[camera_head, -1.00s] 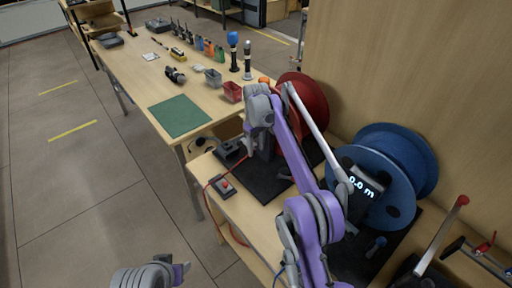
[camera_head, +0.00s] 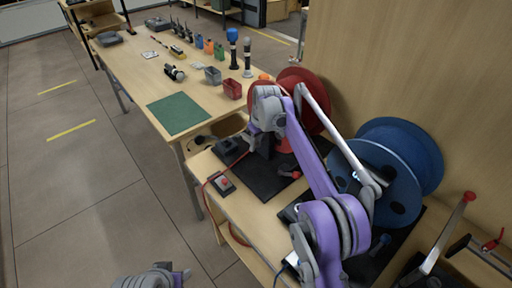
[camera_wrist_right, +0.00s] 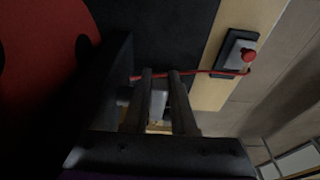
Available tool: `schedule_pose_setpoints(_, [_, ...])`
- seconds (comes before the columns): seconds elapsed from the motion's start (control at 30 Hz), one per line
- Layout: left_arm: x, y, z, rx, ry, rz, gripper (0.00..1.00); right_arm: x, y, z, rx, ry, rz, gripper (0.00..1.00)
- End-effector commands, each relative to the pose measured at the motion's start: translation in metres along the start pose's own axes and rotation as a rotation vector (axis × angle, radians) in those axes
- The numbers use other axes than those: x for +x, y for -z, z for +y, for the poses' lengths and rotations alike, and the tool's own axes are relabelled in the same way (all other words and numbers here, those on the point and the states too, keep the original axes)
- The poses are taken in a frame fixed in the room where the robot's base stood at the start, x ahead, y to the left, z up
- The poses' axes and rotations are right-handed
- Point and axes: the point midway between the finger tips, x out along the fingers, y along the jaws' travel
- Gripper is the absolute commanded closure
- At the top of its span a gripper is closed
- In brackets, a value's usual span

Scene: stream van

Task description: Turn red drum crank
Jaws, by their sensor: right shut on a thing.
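The red drum (camera_head: 312,112) stands upright on its black base at the back of the low bench, partly hidden by my right arm. My right gripper (camera_head: 255,132) is at the front face of the drum, with its fingertips mostly hidden in the head view. In the right wrist view my right gripper (camera_wrist_right: 160,90) is shut on a small grey piece (camera_wrist_right: 158,102), which looks like the crank's handle. The red drum (camera_wrist_right: 45,45) fills the left of that view. Part of my left gripper (camera_head: 183,276) shows at the bottom edge, away from the bench; its jaws are unclear.
A blue drum (camera_head: 415,150) stands right of my right arm. A control box with a red button (camera_head: 222,184) lies at the bench's left edge, with a red cable. A wooden wall is behind the drums. The long table (camera_head: 140,70) holds bins, a green mat and tools.

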Motion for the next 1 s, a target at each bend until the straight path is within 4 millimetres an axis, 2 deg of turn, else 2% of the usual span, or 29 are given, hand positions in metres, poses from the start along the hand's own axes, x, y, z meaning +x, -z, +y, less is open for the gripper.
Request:
schedule_pose_setpoints(0.1, [0.014,-0.012,0.000,0.000,0.000,-0.008,0.50,0.008,-0.005,-0.001,0.003,0.002,0.086,1.00])
schedule_pose_setpoints(0.4, [0.030,-0.024,0.000,0.000,0.000,-0.016,0.50,0.013,-0.005,-0.001,0.002,0.003,0.286,1.00])
schedule_pose_setpoints(0.7, [0.036,-0.029,0.000,0.000,0.000,-0.019,0.50,0.014,-0.003,-0.001,0.000,0.003,0.395,1.00])
schedule_pose_setpoints(1.0, [0.037,-0.029,0.000,0.000,0.000,-0.019,0.50,0.013,-0.002,-0.001,0.000,0.003,0.415,1.00])
